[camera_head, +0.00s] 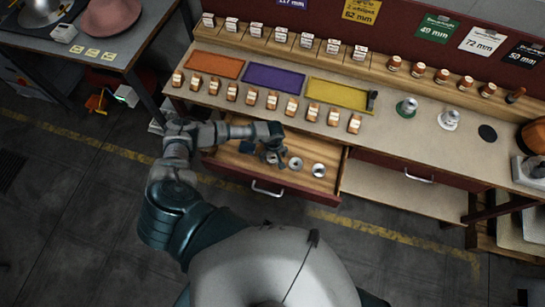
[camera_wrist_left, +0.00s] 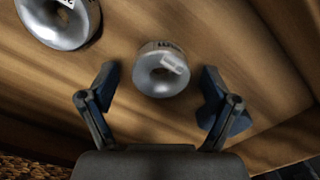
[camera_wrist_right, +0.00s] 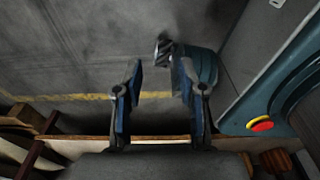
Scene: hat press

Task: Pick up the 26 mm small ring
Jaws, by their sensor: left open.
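A small silver ring (camera_wrist_left: 160,88) with a dark hole and a white label lies on the wooden drawer bottom in the left wrist view. It sits ahead of and between the fingers of my left gripper (camera_wrist_left: 160,95), which is open with gaps on both sides. In the head view my left gripper (camera_head: 268,152) is over the open drawer (camera_head: 240,178) and largely hides the ring there. The label is too blurred to read surely. My right gripper (camera_wrist_right: 155,85) is open and empty over the floor in its own wrist view.
A larger ring (camera_wrist_left: 62,25) lies up and left of the small ring. In the head view two more rings, one nearer (camera_head: 294,163) and one farther right (camera_head: 319,170), lie in the drawer. The workbench (camera_head: 395,140) above holds orange, purple and yellow trays and rows of small labelled blocks.

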